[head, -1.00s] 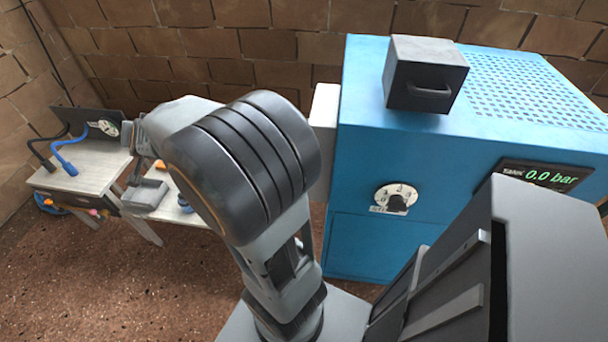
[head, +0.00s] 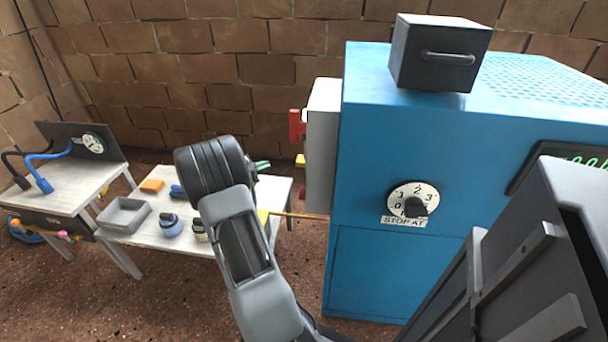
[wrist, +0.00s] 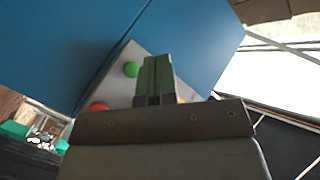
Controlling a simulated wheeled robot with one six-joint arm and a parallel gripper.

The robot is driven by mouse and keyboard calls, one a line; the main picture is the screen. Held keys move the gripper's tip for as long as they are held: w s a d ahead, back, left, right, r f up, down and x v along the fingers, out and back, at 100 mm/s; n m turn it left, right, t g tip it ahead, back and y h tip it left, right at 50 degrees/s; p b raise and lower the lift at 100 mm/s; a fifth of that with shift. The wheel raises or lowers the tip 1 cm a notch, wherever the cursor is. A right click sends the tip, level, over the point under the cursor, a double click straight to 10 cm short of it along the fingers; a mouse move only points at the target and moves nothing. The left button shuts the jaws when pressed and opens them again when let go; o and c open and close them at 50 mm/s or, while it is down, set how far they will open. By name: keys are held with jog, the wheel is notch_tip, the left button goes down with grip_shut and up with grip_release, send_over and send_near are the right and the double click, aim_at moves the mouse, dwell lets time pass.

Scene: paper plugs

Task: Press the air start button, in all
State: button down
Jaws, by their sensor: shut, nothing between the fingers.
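In the wrist view, a grey panel (wrist: 118,83) on the blue cabinet bears a round green button (wrist: 131,69) and a red button (wrist: 98,106). A bit of yellow (wrist: 182,99) shows at the right of my fingers. No label is readable there, so I cannot tell which is air start. My gripper (wrist: 156,62) is shut and empty, its fingertips just right of the green button in the picture; I cannot tell whether they touch the panel. In the head view, the grey box (head: 322,140) is on the left side of the blue cabinet (head: 440,150), its button face turned away.
The cabinet has a STOP AT dial (head: 412,203) and a partly hidden display; a dark box (head: 438,52) with a handle sits on top. A white table (head: 140,228) with a grey tray (head: 124,215) and small items stands left. Another table (head: 60,190) has hoses and a gauge.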

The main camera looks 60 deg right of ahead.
jog(key=shift+s, duration=0.15)
jog(key=s+d+b, duration=0.1)
jog(key=s+d, duration=0.1)
jog(key=s, duration=0.6)
jog(key=shift+d+b, duration=0.3)
jog(key=shift+s+d, duration=0.3)
jog(key=shift+s, duration=0.65)
dwell(2.9)
jog(key=shift+w, duration=0.1)
dwell(0.3)
jog(key=shift+w+a+p, duration=0.3)
jog(key=shift+w+p, duration=0.15)
jog(key=shift+w, duration=0.35)
jog(key=shift+w, duration=0.1)
jog(key=shift+w+a+p, duration=0.2)
jog(key=shift+w+a, duration=0.05)
jog(key=shift+w, duration=0.5)
jog(key=shift+w+a+p, duration=0.15)
jog(key=shift+w+a, duration=0.1)
jog(key=shift+w, duration=0.55)
jog(key=shift+w+a+p, duration=0.2)
jog(key=shift+w+a, duration=0.05)
jog(key=shift+w, duration=0.5)
